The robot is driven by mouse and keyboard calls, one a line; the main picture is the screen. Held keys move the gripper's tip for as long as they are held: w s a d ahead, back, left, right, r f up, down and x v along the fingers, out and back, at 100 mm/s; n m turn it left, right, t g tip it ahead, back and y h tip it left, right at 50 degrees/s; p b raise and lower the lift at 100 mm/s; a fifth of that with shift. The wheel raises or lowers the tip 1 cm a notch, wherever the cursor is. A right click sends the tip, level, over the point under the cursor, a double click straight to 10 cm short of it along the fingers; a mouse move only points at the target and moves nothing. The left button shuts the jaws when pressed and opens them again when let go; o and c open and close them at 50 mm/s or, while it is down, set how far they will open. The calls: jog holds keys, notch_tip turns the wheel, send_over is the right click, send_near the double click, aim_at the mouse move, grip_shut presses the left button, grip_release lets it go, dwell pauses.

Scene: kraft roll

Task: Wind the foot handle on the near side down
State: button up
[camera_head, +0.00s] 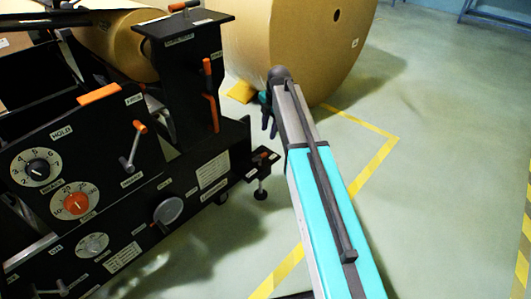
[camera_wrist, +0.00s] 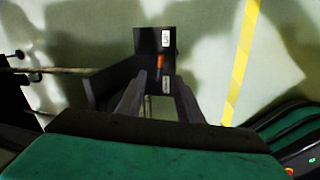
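A levelling foot (camera_head: 260,192) stands on the floor under the end of a black outrigger (camera_head: 263,158) at the machine's right side. In the head view my gripper (camera_head: 267,118) hangs above and beyond this outrigger, small and dark. In the wrist view my gripper (camera_wrist: 157,98) has its two grey fingers apart, with nothing held between them. Ahead of them is a black plate (camera_wrist: 145,42) with white labels and a small orange handle (camera_wrist: 160,63). It looks like the outrigger and its foot handle, but I cannot be sure. The handle's lower end is unclear.
The black machine (camera_head: 60,130) with dials and cranks fills the left. A post (camera_head: 185,60) with orange levers rises near my arm. A large kraft roll (camera_head: 300,45) stands behind. Open floor (camera_head: 430,140) with yellow tape (camera_head: 370,165) lies to the right.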

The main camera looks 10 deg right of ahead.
aim_at(265, 153)
jog(key=shift+f, duration=0.2)
jog(key=f+b, duration=0.2)
jog(key=f, duration=0.2)
jog(key=w+f+b, duration=0.1)
jog(key=f+b, duration=0.1)
jog(key=f, duration=0.3)
jog(key=w+a+f+b, duration=0.1)
jog(key=f+b, duration=0.1)
jog(key=f, duration=0.2)
jog(key=shift+w+f, duration=0.15)
jog(key=shift+w, duration=0.05)
jog(key=shift+c, duration=0.4)
grip_shut()
